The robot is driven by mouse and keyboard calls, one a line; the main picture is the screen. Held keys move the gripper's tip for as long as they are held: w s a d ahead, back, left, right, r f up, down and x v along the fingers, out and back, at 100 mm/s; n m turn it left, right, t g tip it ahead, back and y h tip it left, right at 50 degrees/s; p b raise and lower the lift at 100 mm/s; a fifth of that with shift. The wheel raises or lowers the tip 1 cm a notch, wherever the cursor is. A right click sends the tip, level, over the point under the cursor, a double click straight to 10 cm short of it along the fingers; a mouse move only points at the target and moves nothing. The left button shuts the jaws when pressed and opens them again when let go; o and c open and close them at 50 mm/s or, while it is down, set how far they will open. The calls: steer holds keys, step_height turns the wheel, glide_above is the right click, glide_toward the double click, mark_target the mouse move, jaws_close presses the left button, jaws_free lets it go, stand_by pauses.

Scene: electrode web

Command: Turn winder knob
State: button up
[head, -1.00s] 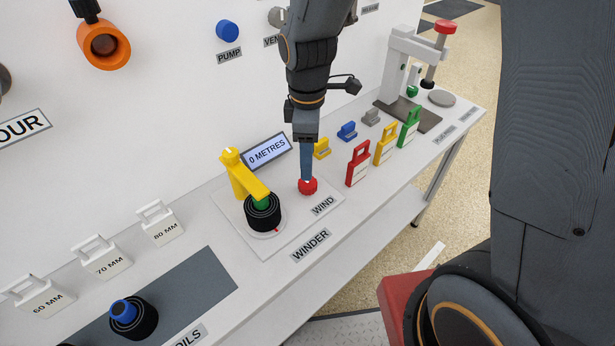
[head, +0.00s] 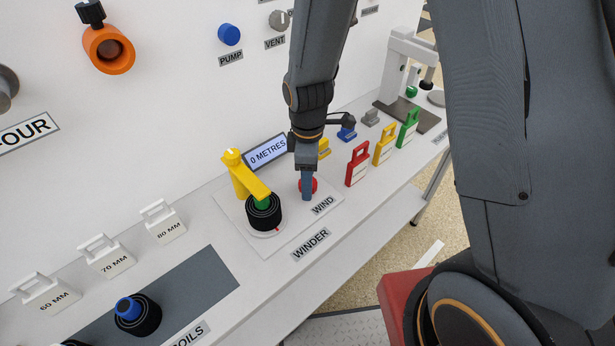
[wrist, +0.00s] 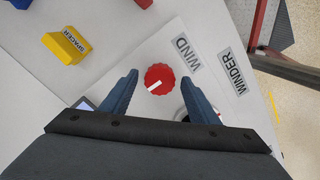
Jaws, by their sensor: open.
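The red winder knob (head: 313,185) sits on the white winder plate (head: 290,232), behind the WIND label (head: 323,204). In the wrist view the knob (wrist: 159,79) is round and scalloped with a white pointer mark. My gripper (head: 307,194) is open above the plate, pointing down at the knob and partly covering it in the head view. In the wrist view its two fingers (wrist: 160,93) stand apart, on either side of the knob and a little short of it. I cannot tell whether they touch it. The display (head: 268,152) reads 0 METRES.
A black coil (head: 263,213) with a yellow arm (head: 247,180) over it stands left of the knob. A red handled block (head: 357,165) stands to the right, with yellow and green ones beyond. A yellow spacer (wrist: 66,46) lies near the gripper. The bench front is clear.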

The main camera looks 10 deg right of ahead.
steer(key=c, duration=1)
steer(key=shift+c, duration=0.2)
steer(key=shift+m, duration=0.4)
steer(key=m+p, duration=0.1)
steer(key=m, duration=0.2)
steer(key=shift+m, duration=0.3)
steer(key=m+p, duration=0.1)
steer(key=m, duration=0.3)
steer(key=shift+m, duration=0.3)
steer(key=m+p, duration=0.1)
steer(key=m, duration=0.4)
steer(key=shift+w+m+p, duration=0.1)
steer(key=shift+m+p, duration=0.45)
steer(key=shift+m, duration=1.85)
